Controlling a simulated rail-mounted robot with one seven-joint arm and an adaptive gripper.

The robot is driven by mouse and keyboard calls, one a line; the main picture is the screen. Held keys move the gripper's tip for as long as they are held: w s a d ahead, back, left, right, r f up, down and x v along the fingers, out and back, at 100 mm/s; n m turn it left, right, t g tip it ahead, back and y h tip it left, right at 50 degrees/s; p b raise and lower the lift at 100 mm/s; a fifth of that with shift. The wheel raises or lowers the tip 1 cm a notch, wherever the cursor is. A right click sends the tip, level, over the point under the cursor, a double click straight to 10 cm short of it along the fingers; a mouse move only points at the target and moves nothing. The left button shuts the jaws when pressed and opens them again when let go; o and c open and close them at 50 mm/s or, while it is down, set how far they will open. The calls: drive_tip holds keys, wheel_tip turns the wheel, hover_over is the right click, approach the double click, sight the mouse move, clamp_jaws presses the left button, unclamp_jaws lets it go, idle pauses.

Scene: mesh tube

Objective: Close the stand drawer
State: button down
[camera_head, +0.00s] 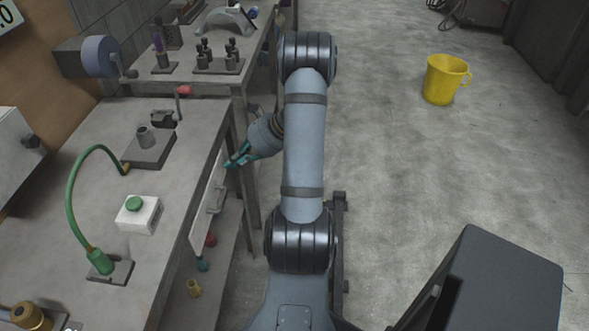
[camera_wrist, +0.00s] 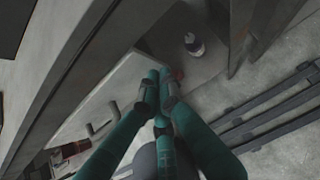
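The stand drawer's pale front panel (camera_head: 208,196) shows below the bench's right edge in the head view, with a small handle on it. How far it stands out is hard to tell. In the wrist view, the pale panel (camera_wrist: 88,112) runs diagonally beside the fingers, with its handle (camera_wrist: 98,131) left of them. My gripper (camera_head: 236,159) has teal fingers and is at the panel's far end in the head view. In the wrist view its fingertips (camera_wrist: 158,73) are together, with nothing visible between them, near the panel's end. Contact with the panel cannot be told.
The workbench (camera_head: 175,190) carries a green hose, a white box with a green button (camera_head: 139,212) and metal fixtures. Small coloured items sit on a lower shelf (camera_head: 222,262).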

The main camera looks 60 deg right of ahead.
drive_tip(key=shift+w+a, duration=0.2)
drive_tip(key=shift+w, duration=0.2)
drive_tip(key=s+d+f+p+v, duration=0.1)
drive_tip(key=s+f+v, duration=0.1)
drive_tip(key=v, duration=1.1)
drive_tip(key=shift+p, duration=0.3)
drive_tip(key=shift+w+f, duration=0.1)
drive_tip(key=shift+f, duration=0.05)
